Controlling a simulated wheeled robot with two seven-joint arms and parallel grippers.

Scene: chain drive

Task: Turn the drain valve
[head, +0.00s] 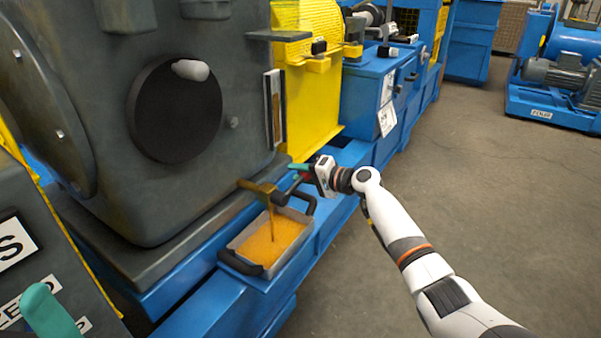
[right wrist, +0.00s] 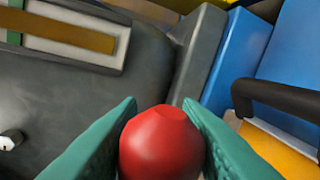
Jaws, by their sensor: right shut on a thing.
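The drain valve's yellowish-brown spout (head: 258,187) sticks out low on the grey gearbox housing. A thin brown stream runs from it into a metal drain pan (head: 240,243) holding orange-brown oil. My right gripper (head: 298,168) is beside the valve, at the right of the spout. In the right wrist view its two teal fingers (right wrist: 163,125) are shut on a red rounded knob (right wrist: 160,145), one finger at each side. The knob does not show clearly in the head view.
The grey housing (head: 95,170) with a round black cover (head: 175,120) stands just left of the valve. A sight glass (head: 273,105) is above the valve. The pan has black handles (head: 240,264). A teal rounded piece (head: 45,312) shows at lower left. Open floor lies right.

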